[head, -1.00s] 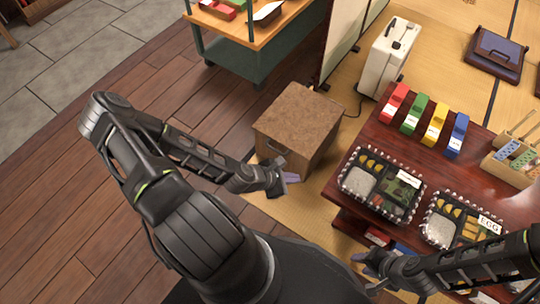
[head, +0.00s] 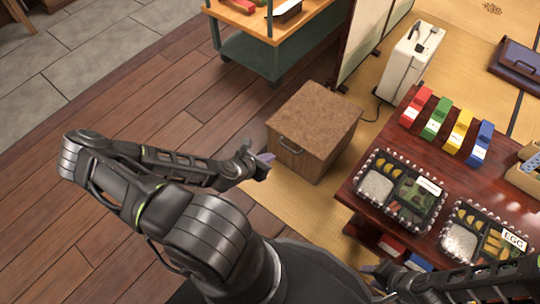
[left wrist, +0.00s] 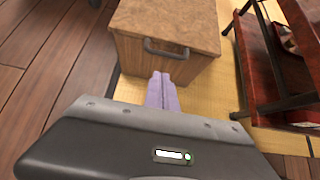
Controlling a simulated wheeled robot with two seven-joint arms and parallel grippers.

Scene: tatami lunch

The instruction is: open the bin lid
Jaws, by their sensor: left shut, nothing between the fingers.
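The bin is a wooden box (head: 308,158) with a brown cork-like lid (head: 316,117), standing on the mat's edge left of the low table. The lid lies flat and shut on top. A dark handle (head: 290,146) sits on the bin's front; it also shows in the left wrist view (left wrist: 166,48). My left gripper (head: 265,157) is just left of the bin's front, apart from the handle. In the left wrist view its pale purple fingers (left wrist: 161,92) are together, empty, and point toward the bin below the handle. My right gripper (head: 378,270) is low by the table's front, partly hidden.
A dark red table (head: 372,160) with lunch boxes and coloured blocks stands right of the bin. A white case (head: 405,65) and a folding screen (head: 368,40) stand behind it. A green cart (head: 262,55) is at the back. Wooden floor on the left is clear.

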